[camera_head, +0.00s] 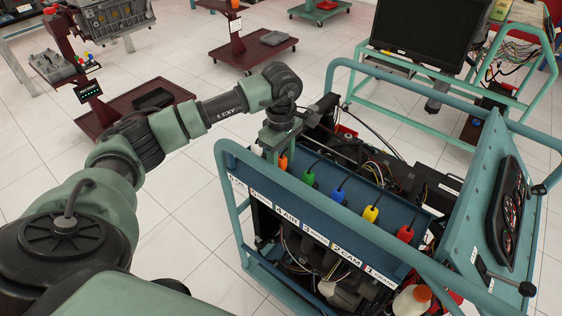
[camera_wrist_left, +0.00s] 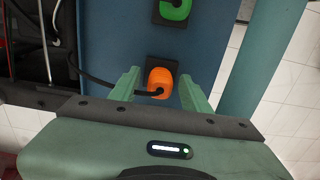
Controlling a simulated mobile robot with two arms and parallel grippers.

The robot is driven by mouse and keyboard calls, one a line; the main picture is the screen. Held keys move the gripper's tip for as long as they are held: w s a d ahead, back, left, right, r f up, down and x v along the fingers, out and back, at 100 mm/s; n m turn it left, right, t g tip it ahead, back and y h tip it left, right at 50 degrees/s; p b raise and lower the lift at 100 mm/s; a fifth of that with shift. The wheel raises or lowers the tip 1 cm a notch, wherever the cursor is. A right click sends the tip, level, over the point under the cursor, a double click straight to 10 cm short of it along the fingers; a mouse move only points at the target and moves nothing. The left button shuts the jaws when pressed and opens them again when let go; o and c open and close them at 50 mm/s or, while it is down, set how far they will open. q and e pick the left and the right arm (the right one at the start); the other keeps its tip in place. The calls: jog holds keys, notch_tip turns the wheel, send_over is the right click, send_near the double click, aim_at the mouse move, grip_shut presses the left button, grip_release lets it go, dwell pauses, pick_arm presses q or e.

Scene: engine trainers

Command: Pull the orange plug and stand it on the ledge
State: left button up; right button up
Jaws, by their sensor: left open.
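The orange plug (camera_head: 283,161) sits in the blue panel at the left end of a row of coloured plugs, its dark cable attached. My left gripper (camera_head: 273,146) is at this plug from above. In the left wrist view the orange plug (camera_wrist_left: 160,83) lies between the two green fingers of my left gripper (camera_wrist_left: 160,88), which are open with a gap on each side. The plug stands in its dark socket. The blue ledge (camera_head: 330,226) with numbered labels runs along the front below the plugs. My right gripper is not in view.
Green (camera_head: 308,176), blue (camera_head: 338,195), yellow (camera_head: 371,213) and red (camera_head: 404,232) plugs with cables stand along the same panel. A teal tube frame (camera_head: 228,185) surrounds the engine trainer. A gauge panel (camera_head: 508,210) rises at right.

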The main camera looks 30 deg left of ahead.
aim_at(281, 157)
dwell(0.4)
pick_arm(q)
grip_shut()
jog(key=shift+r, duration=0.15)
dwell(1.3)
jog(key=shift+r+p, duration=1.45)
jog(key=shift+r, duration=1.4)
